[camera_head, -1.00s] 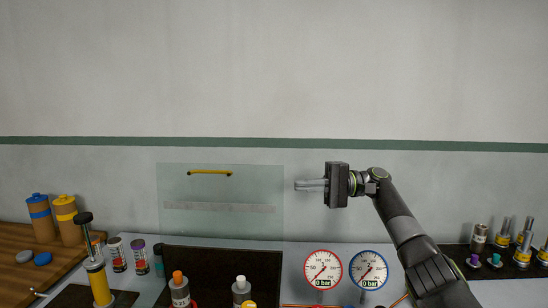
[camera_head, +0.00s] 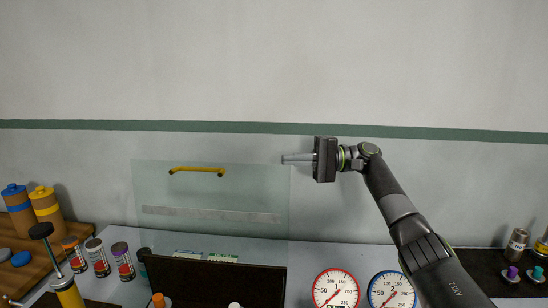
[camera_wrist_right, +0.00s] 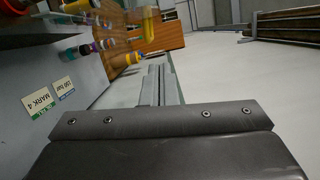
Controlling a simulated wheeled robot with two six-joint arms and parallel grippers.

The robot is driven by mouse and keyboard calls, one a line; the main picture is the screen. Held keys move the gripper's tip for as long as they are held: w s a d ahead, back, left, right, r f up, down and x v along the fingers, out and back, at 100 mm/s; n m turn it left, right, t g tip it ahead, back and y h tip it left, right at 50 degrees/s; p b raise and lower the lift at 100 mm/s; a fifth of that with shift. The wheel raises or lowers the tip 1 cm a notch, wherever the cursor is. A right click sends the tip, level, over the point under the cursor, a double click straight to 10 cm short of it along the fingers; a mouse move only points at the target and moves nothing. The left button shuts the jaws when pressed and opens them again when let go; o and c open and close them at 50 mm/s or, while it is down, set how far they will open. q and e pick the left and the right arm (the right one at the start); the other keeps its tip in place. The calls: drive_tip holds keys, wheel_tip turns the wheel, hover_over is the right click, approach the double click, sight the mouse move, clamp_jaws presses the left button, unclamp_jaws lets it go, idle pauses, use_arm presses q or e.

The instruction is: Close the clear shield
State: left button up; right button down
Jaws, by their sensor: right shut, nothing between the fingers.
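The clear shield (camera_head: 210,195) is a see-through panel with a yellow handle (camera_head: 197,170) near its top edge and a pale strip lower down. It stands raised behind the dark plate in the head view. My right gripper (camera_head: 284,159) is shut and empty. It points left, its tips overlapping the shield's top right corner in the picture, well right of the handle; I cannot tell if they touch. Its shut fingers also show in the right wrist view (camera_wrist_right: 160,84). I cannot make out the shield clearly there. My left gripper is not in view.
A dark plate (camera_head: 215,280) stands below the shield. A red-rimmed gauge (camera_head: 336,289) and a blue-rimmed gauge (camera_head: 391,290) are to its right. Several small canisters (camera_head: 97,258) and a wooden board (camera_head: 35,250) lie left. The space above the shield is clear.

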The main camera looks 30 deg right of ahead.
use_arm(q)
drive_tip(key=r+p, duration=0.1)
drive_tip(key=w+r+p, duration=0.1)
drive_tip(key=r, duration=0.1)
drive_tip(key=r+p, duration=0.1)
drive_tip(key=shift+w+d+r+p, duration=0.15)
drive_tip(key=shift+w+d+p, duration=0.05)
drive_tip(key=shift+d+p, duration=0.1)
use_arm(e)
drive_tip(key=s+a, duration=0.1)
drive_tip(key=a, duration=0.5)
drive_tip(key=shift+s+a+r, duration=0.2)
drive_tip(key=shift+r, duration=0.1)
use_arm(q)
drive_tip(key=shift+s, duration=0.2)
